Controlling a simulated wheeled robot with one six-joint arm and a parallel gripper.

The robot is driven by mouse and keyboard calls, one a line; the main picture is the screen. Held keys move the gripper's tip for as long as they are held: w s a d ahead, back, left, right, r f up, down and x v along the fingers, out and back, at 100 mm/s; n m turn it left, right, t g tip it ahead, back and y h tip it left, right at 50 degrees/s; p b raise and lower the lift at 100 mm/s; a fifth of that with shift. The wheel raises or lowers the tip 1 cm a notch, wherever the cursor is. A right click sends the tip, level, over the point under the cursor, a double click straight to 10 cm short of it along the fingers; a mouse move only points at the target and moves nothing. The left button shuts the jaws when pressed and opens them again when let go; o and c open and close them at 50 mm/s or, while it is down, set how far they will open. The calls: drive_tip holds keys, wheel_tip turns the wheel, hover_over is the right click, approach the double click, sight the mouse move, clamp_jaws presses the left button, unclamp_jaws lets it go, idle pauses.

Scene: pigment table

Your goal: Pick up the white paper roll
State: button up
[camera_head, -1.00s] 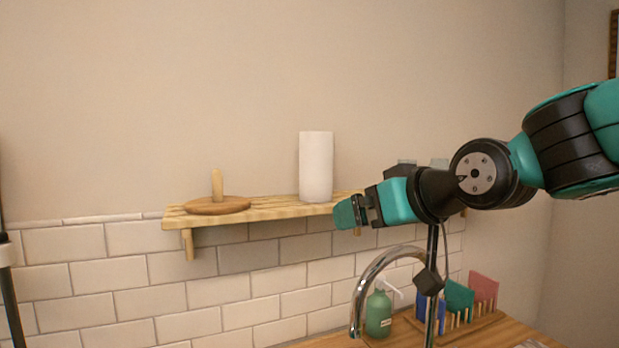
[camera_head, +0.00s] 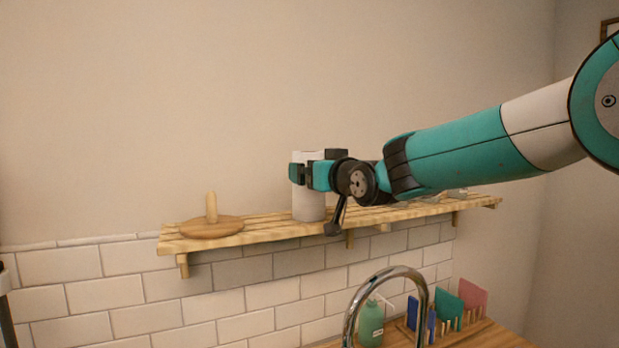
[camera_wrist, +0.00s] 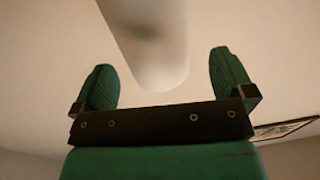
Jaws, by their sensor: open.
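The white paper roll (camera_head: 309,206) stands upright on the wooden wall shelf (camera_head: 270,230). My gripper (camera_head: 300,174) is in front of its upper half in the head view and hides part of it. In the wrist view the roll (camera_wrist: 150,45) reaches down from the top edge between my two green fingers (camera_wrist: 163,78). The fingers are open, with a gap on each side of the roll. I cannot tell whether the roll is fully between the fingertips.
A round wooden holder with an upright peg (camera_head: 211,228) sits on the left of the shelf. Below are a curved chrome tap (camera_head: 416,285), a green soap bottle (camera_head: 370,325) and a rack with coloured boards (camera_head: 450,310). The wall behind the shelf is bare.

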drive_tip(key=p+x, duration=0.4)
drive_tip(key=x, duration=0.1)
drive_tip(key=shift+w+d, duration=0.2)
drive_tip(key=c, duration=0.9)
